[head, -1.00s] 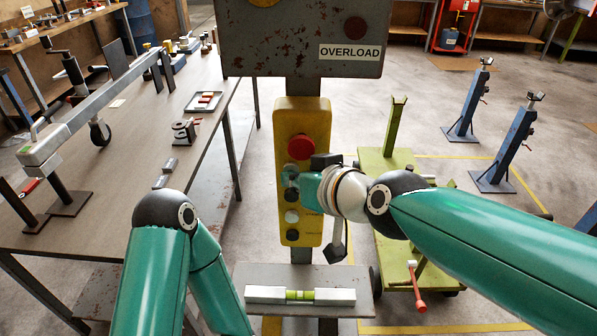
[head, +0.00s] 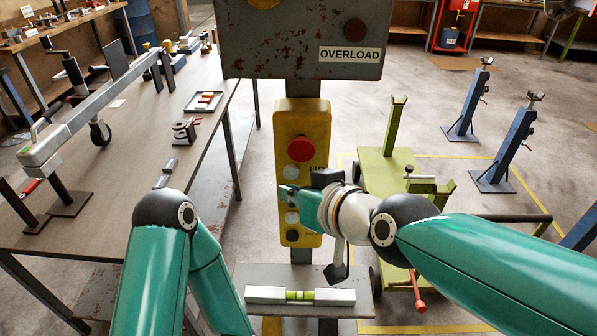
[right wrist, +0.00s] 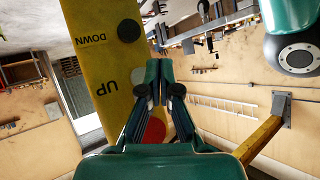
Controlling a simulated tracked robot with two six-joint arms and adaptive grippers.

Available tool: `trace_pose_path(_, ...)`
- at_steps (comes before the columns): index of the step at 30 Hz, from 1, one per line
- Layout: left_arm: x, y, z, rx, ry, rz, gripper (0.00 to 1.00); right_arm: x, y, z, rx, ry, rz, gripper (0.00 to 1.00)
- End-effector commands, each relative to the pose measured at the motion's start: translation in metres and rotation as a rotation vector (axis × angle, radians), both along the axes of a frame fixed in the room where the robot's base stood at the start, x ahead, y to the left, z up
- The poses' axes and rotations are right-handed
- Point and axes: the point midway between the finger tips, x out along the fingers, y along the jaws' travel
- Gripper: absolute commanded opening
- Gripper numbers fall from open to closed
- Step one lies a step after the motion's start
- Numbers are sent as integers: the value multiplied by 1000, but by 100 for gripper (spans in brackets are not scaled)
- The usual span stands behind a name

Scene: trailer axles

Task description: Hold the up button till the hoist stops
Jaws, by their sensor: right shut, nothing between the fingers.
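A yellow control pendant (head: 318,130) hangs below the grey overload box in the head view, with a red button (head: 301,149) near its top. A pale round button (head: 291,172) sits below the red one, beside a partly covered "UP" label (head: 318,169). My right gripper (head: 286,193) is shut and empty at the pendant's face, just below that pale button. I cannot tell whether it touches. In the right wrist view its fingers (right wrist: 155,75) are together before the pendant, whose "UP" label (right wrist: 105,88) reads upside down. My left gripper is out of view.
The box (head: 300,35) carries an "OVERLOAD" sign. A shelf (head: 325,275) with a spirit level stands below the pendant. A workbench (head: 150,130) is at left; a green trolley (head: 385,170) and blue stands (head: 510,150) are at right.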

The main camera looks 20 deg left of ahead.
Motion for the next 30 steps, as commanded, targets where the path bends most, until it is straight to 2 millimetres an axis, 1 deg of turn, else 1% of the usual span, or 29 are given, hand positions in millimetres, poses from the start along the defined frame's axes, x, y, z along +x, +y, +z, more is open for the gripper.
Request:
trace_pose_path(1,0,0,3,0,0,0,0,-6,-1,2,0,0,1,0)
trace_pose_path(6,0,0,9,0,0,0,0,-22,-6,2,-1,-1,2,0)
trace_pose_path(12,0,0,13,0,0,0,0,-35,-10,1,0,0,1,0)
trace_pose_path(30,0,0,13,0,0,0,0,-35,-10,0,0,0,0,0)
